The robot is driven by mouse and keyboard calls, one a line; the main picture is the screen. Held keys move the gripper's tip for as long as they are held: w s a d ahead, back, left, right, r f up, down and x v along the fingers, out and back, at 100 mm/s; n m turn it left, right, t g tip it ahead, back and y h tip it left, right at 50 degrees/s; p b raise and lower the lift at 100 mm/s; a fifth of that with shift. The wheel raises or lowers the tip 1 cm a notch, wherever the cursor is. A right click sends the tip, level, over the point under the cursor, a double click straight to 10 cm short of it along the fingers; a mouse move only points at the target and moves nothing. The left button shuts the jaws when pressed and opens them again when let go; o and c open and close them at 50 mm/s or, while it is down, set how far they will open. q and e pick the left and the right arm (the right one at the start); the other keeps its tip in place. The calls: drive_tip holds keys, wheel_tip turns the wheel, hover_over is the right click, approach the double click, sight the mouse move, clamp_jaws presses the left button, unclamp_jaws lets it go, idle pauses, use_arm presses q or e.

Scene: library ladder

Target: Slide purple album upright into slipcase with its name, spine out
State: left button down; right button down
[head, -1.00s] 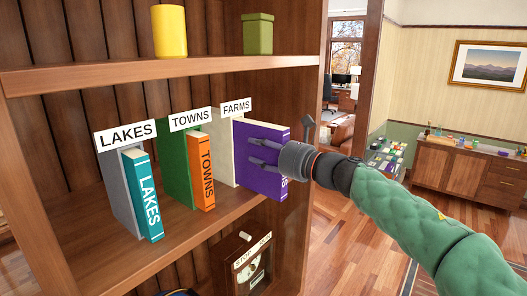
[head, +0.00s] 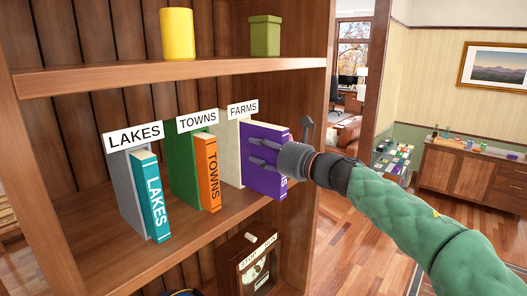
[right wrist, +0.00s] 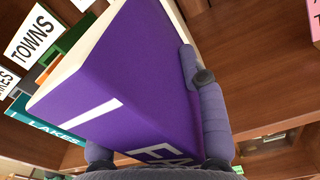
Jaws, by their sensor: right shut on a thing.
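The purple album (head: 268,178) stands upright at the mouth of the cream slipcase under the FARMS label (head: 242,109). Its spine faces outward, and much of it still shows in front of the slipcase (head: 231,155). How deep its far end sits is hidden. My right gripper (head: 264,153) is shut on the album, its fingers along the sides near the spine. In the right wrist view the purple cover (right wrist: 130,80) fills the middle, with the letters "FA" on the spine. My left gripper is not in view.
The teal LAKES album (head: 153,200) stands in a grey slipcase (head: 127,185), and the orange TOWNS album (head: 208,175) in a green one (head: 182,165). The upper shelf (head: 180,73) holds a yellow cup (head: 177,34) and a green pot (head: 265,36). A wooden shelf side stands behind my right gripper.

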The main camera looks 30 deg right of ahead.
drive_tip(key=shift+x, duration=1.8)
drive_tip(key=c, duration=0.6)
unclamp_jaws()
drive_tip(key=shift+r, duration=0.1)
drive_tip(key=v, duration=1.2)
drive_tip(key=shift+s, duration=0.1)
